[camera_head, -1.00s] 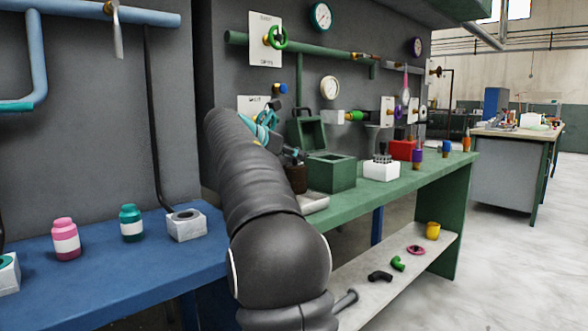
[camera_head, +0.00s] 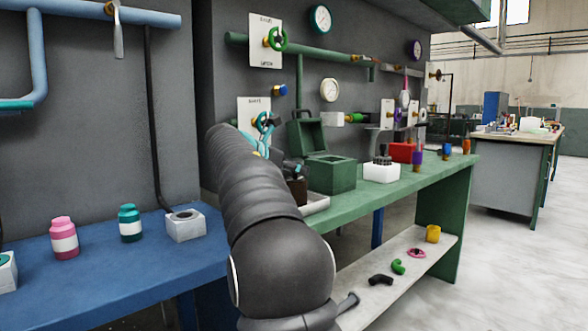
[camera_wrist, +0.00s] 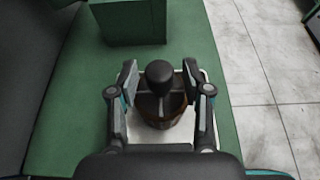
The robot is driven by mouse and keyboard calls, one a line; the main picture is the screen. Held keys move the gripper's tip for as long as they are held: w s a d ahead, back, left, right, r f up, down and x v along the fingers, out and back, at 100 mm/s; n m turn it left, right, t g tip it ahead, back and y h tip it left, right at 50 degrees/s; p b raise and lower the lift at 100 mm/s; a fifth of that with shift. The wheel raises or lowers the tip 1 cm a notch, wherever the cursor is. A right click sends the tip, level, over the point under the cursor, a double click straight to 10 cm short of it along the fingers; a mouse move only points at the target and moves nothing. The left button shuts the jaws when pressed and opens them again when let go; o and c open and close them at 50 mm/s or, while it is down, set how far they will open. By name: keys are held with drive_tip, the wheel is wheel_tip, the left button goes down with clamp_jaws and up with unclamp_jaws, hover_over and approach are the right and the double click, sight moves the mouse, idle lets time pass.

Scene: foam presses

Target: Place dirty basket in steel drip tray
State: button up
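The dirty basket (camera_wrist: 160,112) is a brown round cup with dark contents and a black ball knob on top. It also shows in the head view (camera_head: 297,190), partly behind my arm. My gripper (camera_wrist: 162,85) has one finger on each side of the basket, close against its upper sides, with the knob between them. The steel drip tray (camera_wrist: 160,147) is a pale square directly below the basket on the green bench. In the head view the tray's right part (camera_head: 316,205) shows beside my arm. I cannot tell whether the basket's bottom touches the tray.
A green open-lidded box (camera_head: 330,174) stands just beyond the tray on the green bench (camera_head: 400,182). A white block (camera_head: 381,172) and red box (camera_head: 402,152) stand farther along. The blue bench (camera_head: 110,275) at left holds two jars and a grey block.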

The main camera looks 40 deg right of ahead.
drive_tip(key=shift+r, duration=0.15)
drive_tip(key=shift+a+r, duration=0.2)
drive_tip(key=shift+a, duration=0.15)
drive_tip(key=p+v, duration=0.1)
drive_tip(key=v, duration=1)
drive_tip(key=shift+s+a, duration=0.1)
